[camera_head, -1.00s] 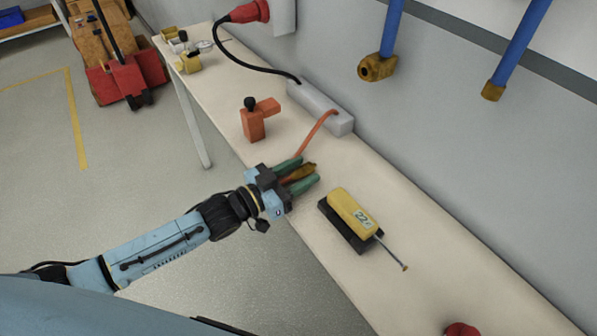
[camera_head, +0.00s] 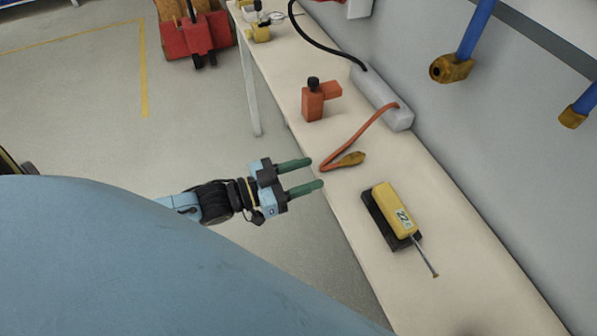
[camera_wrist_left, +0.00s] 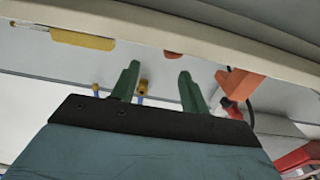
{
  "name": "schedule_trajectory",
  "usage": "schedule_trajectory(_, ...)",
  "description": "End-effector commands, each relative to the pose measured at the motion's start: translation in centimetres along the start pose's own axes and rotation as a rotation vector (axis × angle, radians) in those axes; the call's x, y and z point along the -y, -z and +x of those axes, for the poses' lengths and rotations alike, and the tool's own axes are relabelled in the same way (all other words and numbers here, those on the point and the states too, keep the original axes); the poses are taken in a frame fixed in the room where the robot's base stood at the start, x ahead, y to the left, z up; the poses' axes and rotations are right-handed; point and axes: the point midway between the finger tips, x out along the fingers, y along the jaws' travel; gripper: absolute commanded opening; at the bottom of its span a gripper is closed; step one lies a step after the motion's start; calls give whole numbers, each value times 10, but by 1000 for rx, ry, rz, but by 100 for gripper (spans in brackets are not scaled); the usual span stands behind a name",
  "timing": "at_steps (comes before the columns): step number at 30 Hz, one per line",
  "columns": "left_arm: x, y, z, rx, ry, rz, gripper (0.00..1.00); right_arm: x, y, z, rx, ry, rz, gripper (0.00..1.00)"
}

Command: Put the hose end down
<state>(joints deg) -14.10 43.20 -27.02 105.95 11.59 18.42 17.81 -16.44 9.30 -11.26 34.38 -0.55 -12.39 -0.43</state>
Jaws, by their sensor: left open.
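The orange hose (camera_head: 364,133) runs from the end of a grey box on the bench and bends back on itself. Its brass-coloured hose end (camera_head: 349,159) lies on the bench top. My left gripper (camera_head: 316,173) is open and empty, its green fingers pointing at the bench near the hose bend, apart from the hose end. In the left wrist view, my left gripper (camera_wrist_left: 157,82) shows two spread fingers with nothing between them. My right gripper is not in view.
The bench (camera_head: 440,220) holds a yellow device on a black base (camera_head: 396,212), an orange fitting (camera_head: 317,99) and the grey box (camera_head: 385,95). Blue pipes with brass ends (camera_head: 452,68) hang on the wall. A red cart (camera_head: 195,35) stands on the floor behind, left of the bench.

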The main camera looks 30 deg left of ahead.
Motion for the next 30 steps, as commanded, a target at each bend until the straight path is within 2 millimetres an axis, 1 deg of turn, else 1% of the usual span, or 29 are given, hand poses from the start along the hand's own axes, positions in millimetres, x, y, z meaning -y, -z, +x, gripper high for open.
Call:
schedule_trajectory(1,0,0,-6,1,0,0,45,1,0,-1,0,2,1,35)
schedule_trajectory(4,0,1,-11,-1,0,0,45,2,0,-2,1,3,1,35)
schedule_trajectory(13,1,0,-13,-1,2,0,45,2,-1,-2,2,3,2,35)
schedule_trajectory(15,6,-9,-14,19,20,3,45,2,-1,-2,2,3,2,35)
schedule_trajectory(17,15,-27,-17,59,54,10,45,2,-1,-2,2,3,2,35)
schedule_trajectory(20,39,-82,-30,187,152,23,45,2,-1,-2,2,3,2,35)
schedule_trajectory(21,49,-110,-40,257,200,27,45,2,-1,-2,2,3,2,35)
schedule_trajectory(23,60,-157,-60,375,270,26,45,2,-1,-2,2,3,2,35)
schedule_trajectory(24,64,-189,-77,460,313,22,45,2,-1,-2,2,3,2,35)
schedule_trajectory(26,64,-235,-105,591,368,9,45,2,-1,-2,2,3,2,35)
schedule_trajectory(27,59,-264,-126,680,398,-5,45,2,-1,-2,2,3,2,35)
schedule_trajectory(29,46,-306,-160,818,433,-31,45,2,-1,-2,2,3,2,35)
schedule_trajectory(30,33,-331,-184,909,449,-51,45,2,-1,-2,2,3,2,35)
